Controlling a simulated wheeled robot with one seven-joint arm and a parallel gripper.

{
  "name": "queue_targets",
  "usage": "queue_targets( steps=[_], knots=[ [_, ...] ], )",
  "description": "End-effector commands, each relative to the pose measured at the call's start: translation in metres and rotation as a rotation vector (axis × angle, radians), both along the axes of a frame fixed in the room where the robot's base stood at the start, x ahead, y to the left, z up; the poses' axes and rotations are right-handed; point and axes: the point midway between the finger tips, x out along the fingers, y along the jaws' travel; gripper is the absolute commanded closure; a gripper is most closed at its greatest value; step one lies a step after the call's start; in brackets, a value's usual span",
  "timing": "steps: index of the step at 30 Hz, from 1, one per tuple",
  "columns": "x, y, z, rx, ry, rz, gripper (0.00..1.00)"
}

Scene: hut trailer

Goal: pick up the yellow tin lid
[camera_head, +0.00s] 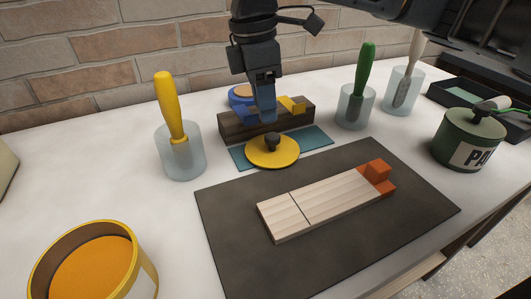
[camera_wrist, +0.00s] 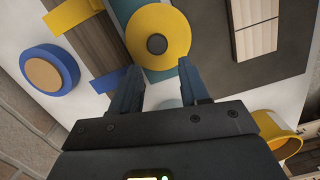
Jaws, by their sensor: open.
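The yellow tin lid (camera_head: 272,151) is a flat yellow disc with a dark knob in its middle. It lies on a teal mat (camera_head: 314,138) in front of a dark wood block. My gripper (camera_head: 267,115) points down just behind the lid, above the block's front side. In the wrist view the lid (camera_wrist: 158,37) lies ahead of the fingertips, and its knob is clear of them. My gripper (camera_wrist: 158,78) is open there with nothing between its two fingers.
The dark wood block (camera_head: 290,119) carries a yellow piece, with a blue round item (camera_head: 241,97) behind. A cup with a yellow-handled tool (camera_head: 172,108) stands left. A yellow tin (camera_head: 143,283) of orange paint is front left. A dark mat (camera_head: 228,226) holds pale boards.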

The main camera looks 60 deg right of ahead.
Motion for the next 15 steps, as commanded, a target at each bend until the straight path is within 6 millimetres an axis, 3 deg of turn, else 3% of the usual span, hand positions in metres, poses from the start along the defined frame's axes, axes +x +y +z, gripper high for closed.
queue_targets(
  steps=[15],
  knots=[
    [-0.008, -0.012, -0.06, 0.001, 0.001, 0.0, 0.55]
  ],
)
